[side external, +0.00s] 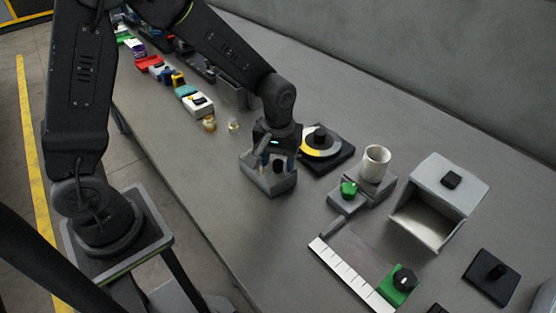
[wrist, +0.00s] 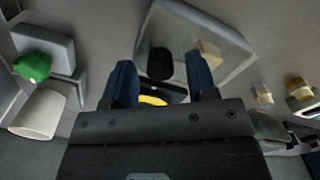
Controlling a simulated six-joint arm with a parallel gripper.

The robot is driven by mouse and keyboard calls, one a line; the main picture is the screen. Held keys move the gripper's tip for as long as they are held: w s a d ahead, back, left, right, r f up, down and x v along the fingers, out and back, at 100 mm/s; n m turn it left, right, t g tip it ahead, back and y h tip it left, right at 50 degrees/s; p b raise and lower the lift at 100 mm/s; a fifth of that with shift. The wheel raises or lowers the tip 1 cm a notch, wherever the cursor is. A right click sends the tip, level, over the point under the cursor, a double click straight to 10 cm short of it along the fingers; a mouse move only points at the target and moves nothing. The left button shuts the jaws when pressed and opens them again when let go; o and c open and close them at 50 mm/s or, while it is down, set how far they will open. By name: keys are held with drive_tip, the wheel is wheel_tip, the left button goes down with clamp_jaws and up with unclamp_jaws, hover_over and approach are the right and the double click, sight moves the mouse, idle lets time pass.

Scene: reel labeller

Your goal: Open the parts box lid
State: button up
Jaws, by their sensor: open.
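The parts box (side external: 268,186) is a small grey tray-like box on the bench, below my gripper in the side view. In the wrist view its pale, see-through-looking lid (wrist: 222,38) lies across the box (wrist: 240,68), with a beige block visible through it. A black knob (wrist: 160,64) stands on the lid; it also shows in the side view (side external: 278,167). My gripper (side external: 279,160) is open above the box, pointing down. In the wrist view its two blue fingers (wrist: 161,70) are on either side of the knob, with gaps showing. Whether the fingertips reach knob height is unclear.
A round dial with a yellow sector (side external: 322,143) is close behind the box. A white mug (side external: 375,163), a green knob (side external: 348,189) and an open-fronted grey bin (side external: 424,220) stand to the right. Small bottles (side external: 209,123) are at the left.

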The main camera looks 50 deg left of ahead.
drive_tip(key=shift+f, duration=0.25)
clamp_jaws()
idle(0.4)
